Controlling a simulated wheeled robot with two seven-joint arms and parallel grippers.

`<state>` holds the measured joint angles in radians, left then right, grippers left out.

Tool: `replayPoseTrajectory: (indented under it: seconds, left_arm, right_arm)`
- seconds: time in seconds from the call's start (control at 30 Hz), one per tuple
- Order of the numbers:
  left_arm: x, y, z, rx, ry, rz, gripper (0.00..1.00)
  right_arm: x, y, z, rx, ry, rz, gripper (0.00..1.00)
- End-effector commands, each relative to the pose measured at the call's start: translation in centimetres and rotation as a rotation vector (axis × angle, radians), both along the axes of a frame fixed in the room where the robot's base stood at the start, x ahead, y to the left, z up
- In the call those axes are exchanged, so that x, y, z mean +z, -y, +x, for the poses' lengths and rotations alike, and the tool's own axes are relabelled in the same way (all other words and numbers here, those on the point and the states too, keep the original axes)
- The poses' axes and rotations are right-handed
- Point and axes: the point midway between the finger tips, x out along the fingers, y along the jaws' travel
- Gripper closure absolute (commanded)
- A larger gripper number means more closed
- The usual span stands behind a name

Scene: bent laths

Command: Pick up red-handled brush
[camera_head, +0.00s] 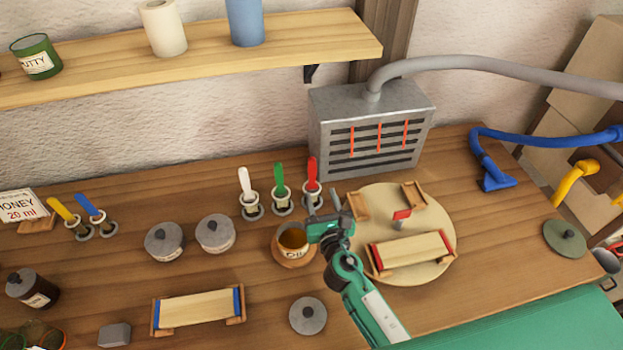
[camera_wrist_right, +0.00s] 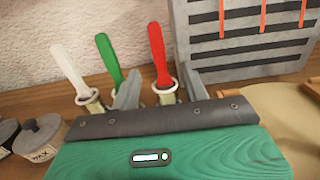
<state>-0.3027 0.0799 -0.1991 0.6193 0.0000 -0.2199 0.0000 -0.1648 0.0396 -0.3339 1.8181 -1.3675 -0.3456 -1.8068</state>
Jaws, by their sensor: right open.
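The red-handled brush (camera_head: 312,172) stands upright in a small round holder, at the right end of a row with a green-handled brush (camera_head: 279,180) and a white-handled brush (camera_head: 245,185). In the right wrist view the red-handled brush (camera_wrist_right: 158,58) rises between the two grey fingers of my right gripper (camera_wrist_right: 160,92), which are apart. In the head view my right gripper (camera_head: 323,210) is just in front of the brush's holder. The lower part of the brush is partly hidden in the wrist view. My left gripper is not in view.
A cup (camera_head: 293,241) of amber liquid stands close to the left of my right gripper. A round board (camera_head: 440,215) with wooden pieces lies to the right. A grey vented box (camera_head: 372,125) stands behind. Lidded pots (camera_head: 215,235) stand to the left.

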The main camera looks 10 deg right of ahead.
Motion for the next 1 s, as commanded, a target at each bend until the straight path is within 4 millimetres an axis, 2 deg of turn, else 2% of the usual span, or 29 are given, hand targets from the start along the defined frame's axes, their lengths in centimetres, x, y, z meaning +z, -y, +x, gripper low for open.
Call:
replayPoseTrajectory:
  seconds: [0.03,0.2,0.53,0.8,1.0]
  left_arm:
    - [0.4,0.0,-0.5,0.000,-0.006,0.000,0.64]
    - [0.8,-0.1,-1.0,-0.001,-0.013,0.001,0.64]
    - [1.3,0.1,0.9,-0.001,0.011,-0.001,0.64]
    - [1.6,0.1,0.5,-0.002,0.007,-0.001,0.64]
    - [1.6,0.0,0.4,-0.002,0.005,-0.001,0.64]
  right_arm:
    - [0.3,0.0,1.2,-0.001,0.002,-0.001,0.55]
    - [0.2,0.0,3.9,-0.002,0.001,0.001,0.55]
    - [0.2,-0.1,6.4,-0.002,0.001,0.002,0.55]
    - [0.0,-0.3,9.9,-0.002,0.000,0.002,0.55]
    - [0.0,-0.3,10.4,-0.001,0.000,0.003,0.55]
